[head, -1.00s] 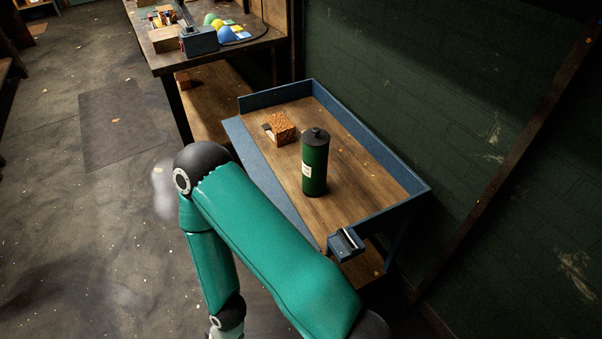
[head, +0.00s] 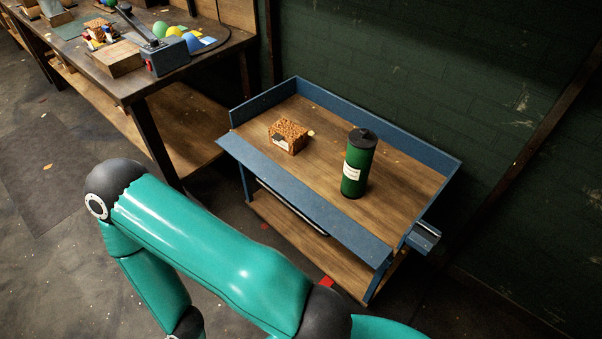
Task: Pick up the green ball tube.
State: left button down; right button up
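The green ball tube (head: 356,164) stands upright on the wooden top of a small blue-edged bench (head: 408,180). It has a dark lid and a white label on its side. My teal arm crosses the lower left of the head view, in front of the bench and apart from the tube. Neither of my grippers is in view.
A brown patterned box (head: 288,137) sits on the bench, left of the tube. A blue vise-like fitting (head: 423,237) juts from the bench's right end. A longer workbench (head: 140,85) with tools and coloured balls stands at upper left. A green wall is behind.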

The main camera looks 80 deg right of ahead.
aim_at(359, 163)
jog(key=u, duration=0.15)
jog(key=i, duration=0.5)
jog(key=z, duration=2.95)
jog(key=i, duration=0.6)
jog(key=u, duration=0.45)
jog(key=k, duration=0.55)
jog(key=z, duration=0.05)
